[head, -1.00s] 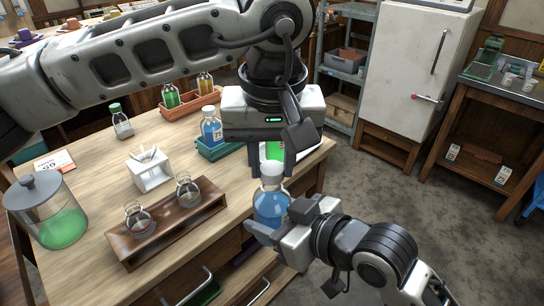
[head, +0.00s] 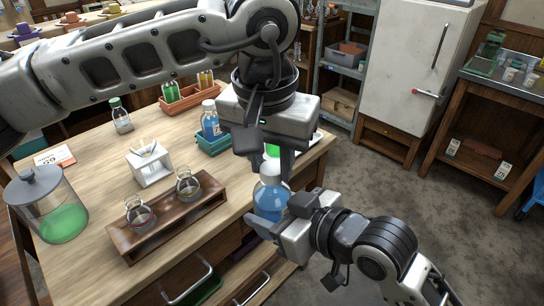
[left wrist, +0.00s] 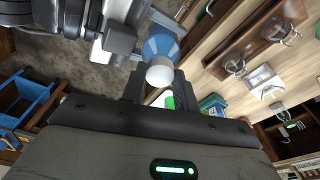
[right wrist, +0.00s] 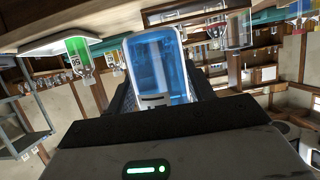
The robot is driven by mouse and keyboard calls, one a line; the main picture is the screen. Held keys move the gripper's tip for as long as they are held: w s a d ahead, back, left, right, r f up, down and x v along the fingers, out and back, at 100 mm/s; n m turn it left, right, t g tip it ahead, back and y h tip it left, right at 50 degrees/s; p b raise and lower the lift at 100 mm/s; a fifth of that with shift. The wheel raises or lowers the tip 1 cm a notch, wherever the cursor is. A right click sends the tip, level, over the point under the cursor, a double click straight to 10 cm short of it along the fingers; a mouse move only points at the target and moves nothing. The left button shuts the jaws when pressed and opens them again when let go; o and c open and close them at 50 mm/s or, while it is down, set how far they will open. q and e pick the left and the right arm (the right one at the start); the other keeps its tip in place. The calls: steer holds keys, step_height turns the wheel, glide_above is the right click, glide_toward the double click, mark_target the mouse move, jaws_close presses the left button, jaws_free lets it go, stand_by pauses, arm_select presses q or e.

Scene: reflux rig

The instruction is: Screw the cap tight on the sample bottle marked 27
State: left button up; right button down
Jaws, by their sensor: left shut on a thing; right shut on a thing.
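A blue sample bottle (head: 270,201) with a white cap (head: 272,170) is held upright in front of the bench's right front corner. My right gripper (head: 274,215) is shut on the bottle's body from the right. In the right wrist view the blue bottle (right wrist: 158,70) stands between its fingers; its number cannot be read. My left gripper (head: 271,163) comes from above, shut on the cap. In the left wrist view the white cap (left wrist: 160,76) lies between the fingertips, seated on the bottle's neck. How tight it is cannot be told.
Another blue bottle (head: 210,121) stands in a teal holder (head: 212,145) behind. A green-filled bottle (right wrist: 78,52) is close behind my left gripper. A wooden rack (head: 125,240) with two flasks, a white holder (head: 152,170) and a lidded jar (head: 50,215) are on the left.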

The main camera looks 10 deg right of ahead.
arm_select(q)
steer(key=m, duration=0.4)
steer(key=shift+w+h, duration=0.1)
steer(key=shift+h, duration=0.2)
steer(key=m, duration=0.3)
steer(key=shift+m+g, duration=0.4)
steer(key=o, duration=0.9)
steer(key=shift+o, duration=0.2)
steer(key=shift+r, duration=2.3)
steer(key=shift+c, duration=0.4)
